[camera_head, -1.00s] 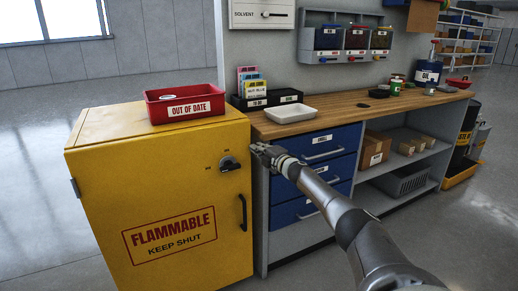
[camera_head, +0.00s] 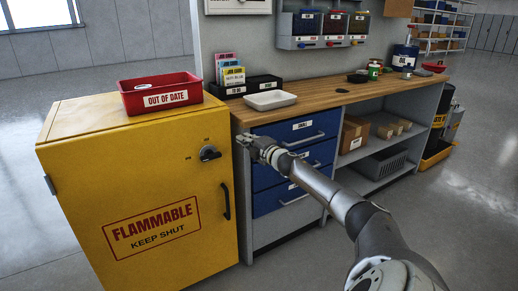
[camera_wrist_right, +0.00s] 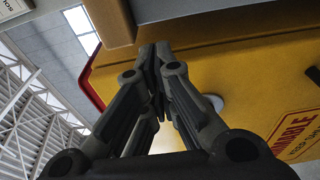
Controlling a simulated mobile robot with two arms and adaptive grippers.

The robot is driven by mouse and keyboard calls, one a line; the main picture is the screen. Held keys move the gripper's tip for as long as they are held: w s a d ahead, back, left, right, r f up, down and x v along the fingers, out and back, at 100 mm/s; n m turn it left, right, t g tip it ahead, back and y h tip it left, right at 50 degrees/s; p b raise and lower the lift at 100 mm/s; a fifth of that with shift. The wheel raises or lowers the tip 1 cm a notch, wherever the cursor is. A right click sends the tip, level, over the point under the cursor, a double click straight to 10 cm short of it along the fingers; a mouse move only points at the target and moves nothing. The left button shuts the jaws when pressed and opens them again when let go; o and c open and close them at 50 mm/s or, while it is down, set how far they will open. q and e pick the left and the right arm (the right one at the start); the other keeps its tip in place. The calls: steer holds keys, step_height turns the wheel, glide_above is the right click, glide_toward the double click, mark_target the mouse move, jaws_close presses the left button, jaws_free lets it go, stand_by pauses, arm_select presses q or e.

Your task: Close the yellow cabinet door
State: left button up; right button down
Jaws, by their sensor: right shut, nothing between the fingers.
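The yellow cabinet (camera_head: 75,122) stands at the left in the head view. Its door (camera_head: 85,190) faces me, with a FLAMMABLE KEEP SHUT label, a dark latch knob (camera_head: 209,153) and a black bar handle (camera_head: 227,201). The door looks flush with the body; I cannot tell if a thin gap remains. My right gripper (camera_head: 246,140) is shut and empty, just right of the door's upper right edge, in front of the blue drawers. In the right wrist view its fingertips (camera_wrist_right: 155,52) point towards the yellow cabinet (camera_wrist_right: 240,70). My left gripper is not in view.
A red OUT OF DATE tray (camera_head: 160,94) sits on the cabinet. The workbench (camera_head: 325,98) with blue drawers (camera_head: 290,170) adjoins on the right, holding a white tray (camera_head: 270,100) and card rack (camera_head: 231,72). Floor (camera_head: 480,210) is open at right.

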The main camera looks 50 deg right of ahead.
steer(key=v, duration=0.8)
stand_by(0.4)
steer(key=shift+a, duration=0.1)
